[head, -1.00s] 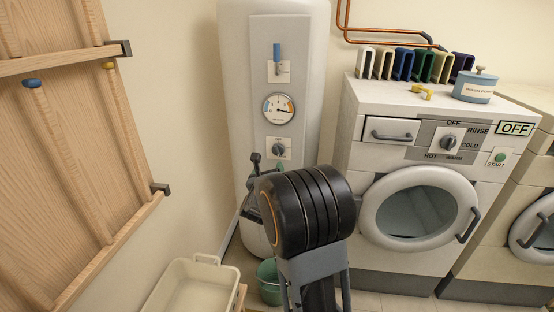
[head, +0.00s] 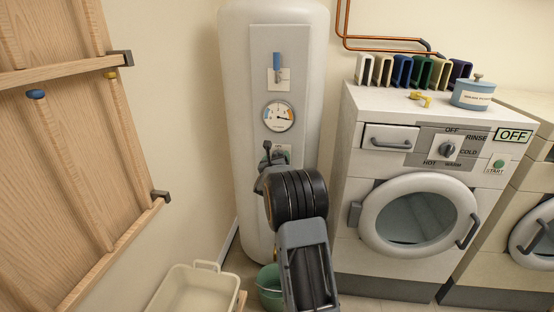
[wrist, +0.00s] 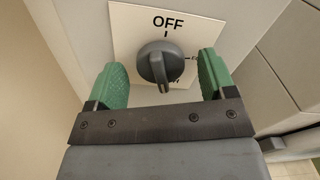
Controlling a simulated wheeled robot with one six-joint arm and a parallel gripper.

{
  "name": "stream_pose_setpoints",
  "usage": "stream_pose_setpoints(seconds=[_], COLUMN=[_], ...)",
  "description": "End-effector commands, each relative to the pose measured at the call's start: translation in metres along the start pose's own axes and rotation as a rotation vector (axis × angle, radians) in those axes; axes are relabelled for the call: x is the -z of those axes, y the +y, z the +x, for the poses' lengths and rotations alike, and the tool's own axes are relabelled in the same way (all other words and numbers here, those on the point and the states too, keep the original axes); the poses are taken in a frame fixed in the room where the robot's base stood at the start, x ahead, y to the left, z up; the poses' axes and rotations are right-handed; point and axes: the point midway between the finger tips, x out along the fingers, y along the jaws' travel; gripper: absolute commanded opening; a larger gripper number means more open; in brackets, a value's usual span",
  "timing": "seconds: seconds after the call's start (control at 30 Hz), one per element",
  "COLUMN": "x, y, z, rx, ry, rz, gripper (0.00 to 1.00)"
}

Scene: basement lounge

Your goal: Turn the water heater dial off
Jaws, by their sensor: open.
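The water heater (head: 240,110) is a tall white tank with a grey front panel. Its dial (wrist: 158,62) is a dark grey knob on a cream plate (wrist: 124,22) with "OFF" printed at the top. The knob's raised ridge runs down and slightly right, away from "OFF". Other marks at the right and lower right are partly hidden. My gripper (wrist: 161,66) is open, with one green finger on each side of the knob and visible gaps between. In the head view my gripper (head: 268,156) and arm cover most of the dial.
A blue-handled lever (head: 277,62) and a round gauge (head: 278,116) sit above the dial on the panel. A washing machine (head: 360,260) stands close on the right. A green bucket (head: 268,288) and a cream tub (head: 180,290) are on the floor below.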

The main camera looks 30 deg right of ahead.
Motion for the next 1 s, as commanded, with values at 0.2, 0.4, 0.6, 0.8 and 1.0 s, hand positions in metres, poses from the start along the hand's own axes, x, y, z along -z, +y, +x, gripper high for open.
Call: stream_pose_setpoints(seconds=[0.2, 0.4, 0.6, 0.8, 1.0], x=[0.0005, 0.0004, 0.0003, 0.0003, 0.0015], y=[0.0003, 0.0003, 0.0003, 0.0002, -0.0003], z=[0.0017, 0.0015, 0.0014, 0.0013, 0.0018], rx=[-0.001, -0.001, -0.001, -0.001, 0.001], ry=[0.001, 0.001, 0.001, 0.001, 0.001], rz=[-0.001, -0.001, -0.001, 0.000, -0.018], gripper=[0.77, 0.67, 0.48, 0.30, 0.30])
